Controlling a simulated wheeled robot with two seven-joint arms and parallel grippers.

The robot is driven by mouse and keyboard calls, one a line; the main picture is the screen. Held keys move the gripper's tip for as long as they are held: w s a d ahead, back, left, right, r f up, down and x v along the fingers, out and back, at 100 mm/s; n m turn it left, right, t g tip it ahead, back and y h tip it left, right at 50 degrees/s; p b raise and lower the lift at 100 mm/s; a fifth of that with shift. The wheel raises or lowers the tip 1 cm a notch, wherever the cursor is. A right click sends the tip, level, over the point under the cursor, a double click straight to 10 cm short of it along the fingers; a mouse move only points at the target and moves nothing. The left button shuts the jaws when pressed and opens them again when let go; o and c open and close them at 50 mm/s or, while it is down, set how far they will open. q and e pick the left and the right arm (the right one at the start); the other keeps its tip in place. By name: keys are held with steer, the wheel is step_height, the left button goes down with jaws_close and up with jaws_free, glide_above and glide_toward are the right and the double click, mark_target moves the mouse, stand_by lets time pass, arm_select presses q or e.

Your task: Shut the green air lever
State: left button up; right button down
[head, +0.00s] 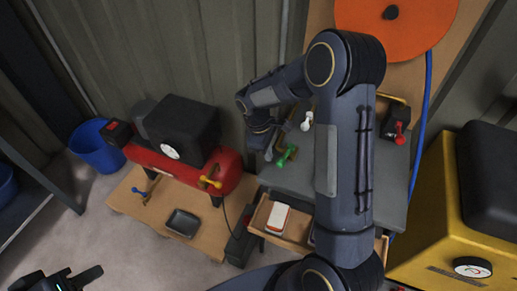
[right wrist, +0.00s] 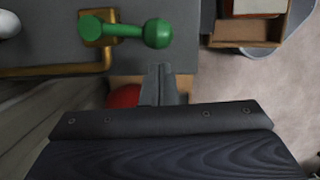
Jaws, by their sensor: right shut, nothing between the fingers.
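The green air lever (head: 287,155) sits on a brass pipe on the grey bench top in the head view. In the right wrist view the green lever (right wrist: 125,31) lies across the picture, its round knob to the right and its pivot on the brass pipe. My right gripper (right wrist: 161,70) is shut and empty, its tips just below the knob in that picture with a small gap. In the head view my right gripper (head: 268,145) is just left of the lever, partly hidden by my arm. My left gripper (head: 75,277) is open and empty at the lower left, away from the bench.
A white lever (head: 307,121) and a red lever (head: 400,132) are on the same bench. A red compressor (head: 230,168) with a yellow lever (head: 210,183) stands left. An open drawer (head: 259,216) holds a white-and-red box (head: 278,221). A yellow machine (head: 435,215) stands right.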

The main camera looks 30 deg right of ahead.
mark_target(277, 161)
steer(key=shift+s+d+f, duration=0.1)
steer(key=shift+s+d, duration=0.2)
steer(key=shift+s+d+f+n+b, duration=0.1)
steer(key=shift+s+d+n+b, duration=0.25)
steer(key=shift+s, duration=0.2)
steer(key=shift+s+d+n, duration=0.1)
steer(key=shift+s+n, duration=0.35)
steer(key=shift+n, duration=0.3)
